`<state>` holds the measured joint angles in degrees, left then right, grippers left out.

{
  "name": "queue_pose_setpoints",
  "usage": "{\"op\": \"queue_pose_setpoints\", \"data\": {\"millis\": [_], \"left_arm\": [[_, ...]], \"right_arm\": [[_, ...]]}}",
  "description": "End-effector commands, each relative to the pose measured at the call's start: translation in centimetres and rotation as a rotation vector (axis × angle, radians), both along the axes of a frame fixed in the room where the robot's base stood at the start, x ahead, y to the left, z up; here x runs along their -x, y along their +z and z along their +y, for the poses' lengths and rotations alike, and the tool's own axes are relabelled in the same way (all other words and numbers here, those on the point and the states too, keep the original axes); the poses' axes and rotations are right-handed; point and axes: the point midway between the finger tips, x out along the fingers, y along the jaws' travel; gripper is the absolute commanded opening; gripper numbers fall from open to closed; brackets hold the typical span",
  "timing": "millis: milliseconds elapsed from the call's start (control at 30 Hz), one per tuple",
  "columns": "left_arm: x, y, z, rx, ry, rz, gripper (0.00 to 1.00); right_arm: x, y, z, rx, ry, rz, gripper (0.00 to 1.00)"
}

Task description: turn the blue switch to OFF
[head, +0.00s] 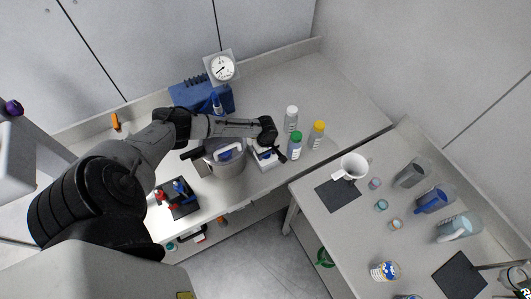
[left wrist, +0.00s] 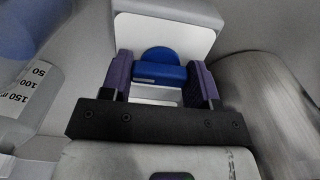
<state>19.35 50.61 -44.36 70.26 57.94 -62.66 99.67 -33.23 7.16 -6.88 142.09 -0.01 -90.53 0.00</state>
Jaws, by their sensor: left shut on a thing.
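A white switch box (head: 265,162) stands on the back bench, partly hidden under my left arm in the head view. In the left wrist view the box (left wrist: 152,28) carries the blue switch (left wrist: 160,68), a round blue knob with a raised bar. My left gripper (head: 264,146) is over the box. Its purple-padded fingers (left wrist: 160,80) are shut on the bar of the blue switch, one on each side. I cannot read any ON or OFF mark on the box. My right gripper is not in view.
A grey pot (head: 227,166) stands close left of the switch box. A green-capped bottle (head: 295,146), a white-capped bottle (head: 291,118) and a yellow-capped bottle (head: 317,135) stand close right. A blue rack (head: 190,95) and a dial gauge (head: 223,67) are behind.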

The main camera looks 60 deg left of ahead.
Motion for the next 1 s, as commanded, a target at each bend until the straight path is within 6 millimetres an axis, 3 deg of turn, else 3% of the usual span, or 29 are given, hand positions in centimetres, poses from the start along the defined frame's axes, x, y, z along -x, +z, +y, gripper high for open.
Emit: {"op": "queue_pose_setpoints", "data": {"millis": [367,1000], "left_arm": [[0.0,0.1,0.0,0.001,0.004,0.0,0.25],[0.0,0.4,-0.1,0.002,0.377,0.002,0.25]], "right_arm": [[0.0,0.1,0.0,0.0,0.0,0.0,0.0],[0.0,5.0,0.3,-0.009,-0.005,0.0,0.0]]}}
